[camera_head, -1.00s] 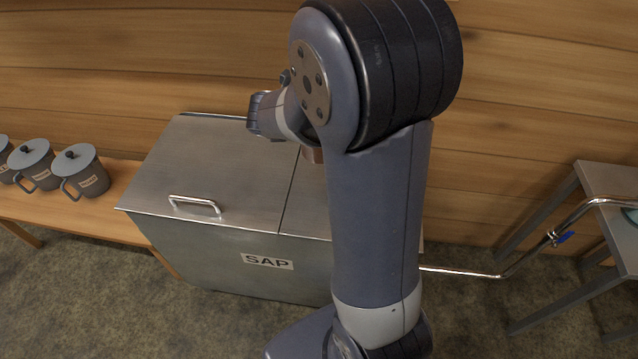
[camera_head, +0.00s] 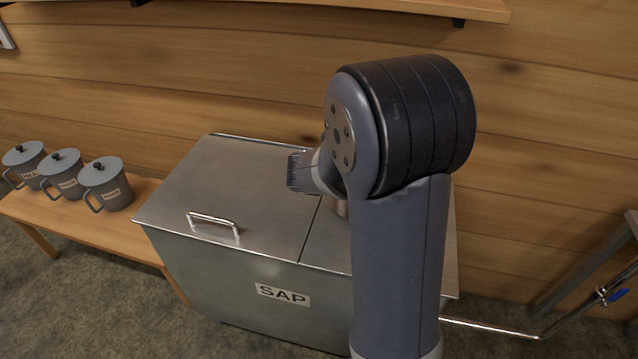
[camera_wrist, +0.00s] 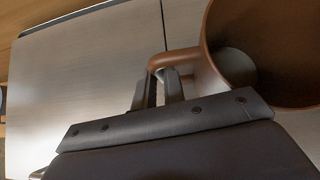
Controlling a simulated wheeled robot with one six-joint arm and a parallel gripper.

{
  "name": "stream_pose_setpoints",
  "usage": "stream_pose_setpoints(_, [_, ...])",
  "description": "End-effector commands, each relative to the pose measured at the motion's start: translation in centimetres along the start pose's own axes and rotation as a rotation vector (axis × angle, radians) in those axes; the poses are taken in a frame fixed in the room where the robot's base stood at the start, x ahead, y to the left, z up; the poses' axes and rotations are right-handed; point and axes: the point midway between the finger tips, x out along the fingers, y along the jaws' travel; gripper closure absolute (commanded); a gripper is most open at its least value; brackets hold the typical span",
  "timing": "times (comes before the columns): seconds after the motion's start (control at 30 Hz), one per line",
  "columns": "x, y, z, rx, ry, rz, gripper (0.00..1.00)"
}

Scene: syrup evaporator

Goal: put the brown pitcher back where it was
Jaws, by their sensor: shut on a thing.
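The brown pitcher (camera_wrist: 285,60) shows large at the right of the wrist view, with its open mouth toward the camera and its inside looking empty. My gripper (camera_wrist: 161,88) has its two fingers at the pitcher's handle and is shut on it. In the head view only a small brown piece of the pitcher (camera_head: 341,208) shows beside my arm, over the right part of the tank lid. My arm hides the rest of it and my fingers there. I cannot tell whether the pitcher touches the lid.
A metal tank marked SAP (camera_head: 240,170) has a lid with a handle (camera_head: 213,222). Several grey lidded mugs (camera_head: 106,186) stand on a wooden bench (camera_head: 120,232) at left. A wooden shelf (camera_head: 400,6) runs along the top. A pipe with a blue valve (camera_head: 618,295) is at right.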

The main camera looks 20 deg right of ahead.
Motion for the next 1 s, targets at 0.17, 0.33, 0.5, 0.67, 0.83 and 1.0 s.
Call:
stream_pose_setpoints(0.17, [0.31,0.02,-0.27,-0.001,-0.001,0.001,1.0])
stream_pose_setpoints(0.33, [0.32,0.01,-0.28,-0.001,-0.001,0.0,1.0])
stream_pose_setpoints(0.5, [0.54,0.01,-0.54,0.0,0.0,0.0,0.86])
stream_pose_setpoints(0.67, [0.53,0.0,-0.53,0.0,0.0,0.0,0.73])
stream_pose_setpoints(0.83, [0.53,0.0,-0.53,0.0,0.0,0.0,0.67])
stream_pose_setpoints(1.0, [0.42,0.01,-0.41,0.0,0.0,0.0,0.67])
